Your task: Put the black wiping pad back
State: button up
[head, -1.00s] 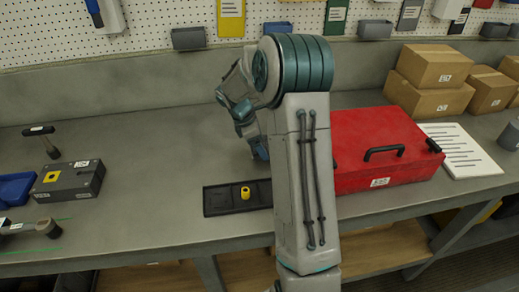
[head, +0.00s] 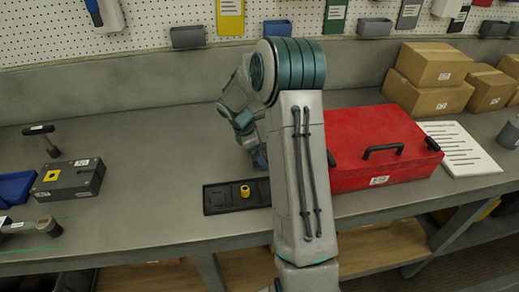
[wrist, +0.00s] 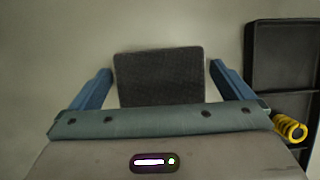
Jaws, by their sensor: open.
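The black wiping pad (wrist: 160,78) is a dark, textured rectangle lying on the grey bench in the wrist view. My gripper (wrist: 161,82) is open, with one blue finger on each side of the pad and a gap between each finger and the pad. A black tray (wrist: 281,55) lies to the right of the pad, apart from it. In the head view the tray (head: 216,200) shows left of my arm. There my gripper (head: 260,158) is low over the bench, partly hidden by my arm, and the pad is hidden.
A yellow cylindrical piece (head: 245,191) stands at the tray, and also shows in the wrist view (wrist: 290,127). A red toolbox (head: 375,140) stands right of my arm. A grey block (head: 68,180) sits at the left. The bench between block and tray is clear.

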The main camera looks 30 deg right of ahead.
jog(key=s+a+r+m+b, duration=0.15)
jog(key=a+r, duration=0.25)
jog(key=r, duration=0.4)
jog(key=s+a+r+m, duration=0.1)
jog(key=s+a+r, duration=0.1)
jog(key=a+r, duration=0.35)
jog(key=s+a+r+m+t+y, duration=0.1)
jog(key=s+a+m+t+y, duration=0.1)
jog(key=s+m, duration=0.4)
jog(key=s+a+r+m+t+y, duration=0.1)
jog(key=s+a+m, duration=0.3)
jog(key=s, duration=1.2)
jog(key=shift+s+r+m+t+y, duration=0.3)
jog(key=shift+m+t+y, duration=0.3)
jog(key=shift+m+t, duration=0.45)
jog(key=shift+w, duration=0.1)
